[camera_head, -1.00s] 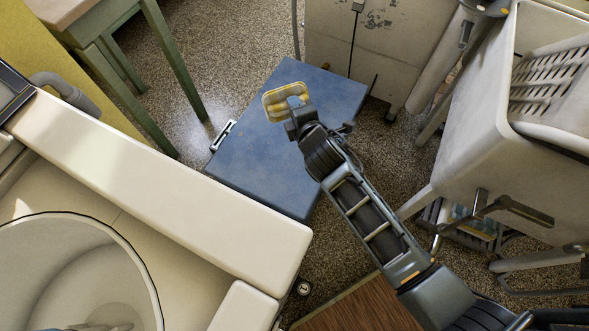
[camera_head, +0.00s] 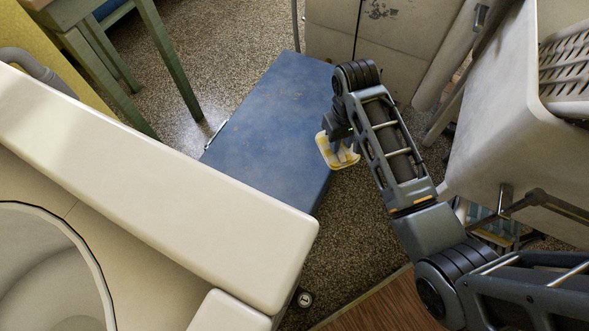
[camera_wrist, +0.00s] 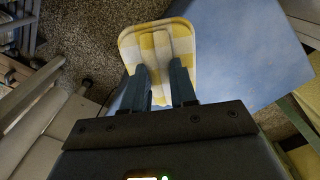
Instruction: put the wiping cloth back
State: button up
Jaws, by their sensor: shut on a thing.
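The wiping cloth (camera_head: 335,152) is folded, with yellow and white checks. It also shows in the wrist view (camera_wrist: 158,44), where its near part is pinched between the two fingers of my gripper (camera_wrist: 160,82). In the head view, my gripper (camera_head: 338,135) points down and holds the cloth beside the right edge of the blue box top (camera_head: 262,130). The arm partly hides the gripper there. I cannot tell how high the cloth is above the floor or whether it touches the box.
A cream washer (camera_head: 150,170) with a round tub fills the left. A pale tub on legs (camera_head: 500,130) stands at the right, with a low rack beneath it. A cream cabinet (camera_head: 385,40) is at the back, and a green-legged table (camera_head: 95,60) is at the back left. Speckled floor (camera_head: 365,225) lies between.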

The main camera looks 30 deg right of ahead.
jog(key=shift+s+f, duration=0.1)
jog(key=shift+f, duration=0.05)
jog(key=w+a+f+b, duration=0.1)
jog(key=w+a+f, duration=0.1)
jog(key=a, duration=0.1)
jog(key=w+a+f, duration=0.2)
jog(key=a, duration=0.1)
jog(key=w+a+f+b, duration=0.1)
jog(key=w+a+f, duration=0.1)
jog(key=a, duration=0.1)
jog(key=shift+a+f+b, duration=0.25)
jog(key=shift+f+b, duration=0.05)
jog(key=shift+f, duration=0.1)
jog(key=shift+f+b, duration=0.55)
jog(key=shift+f, duration=1.4)
jog(key=o, duration=0.9)
jog(key=shift+o, duration=0.2)
jog(key=shift+r, duration=0.1)
notch_tip(320, 180, up, 12)
jog(key=p, duration=0.3)
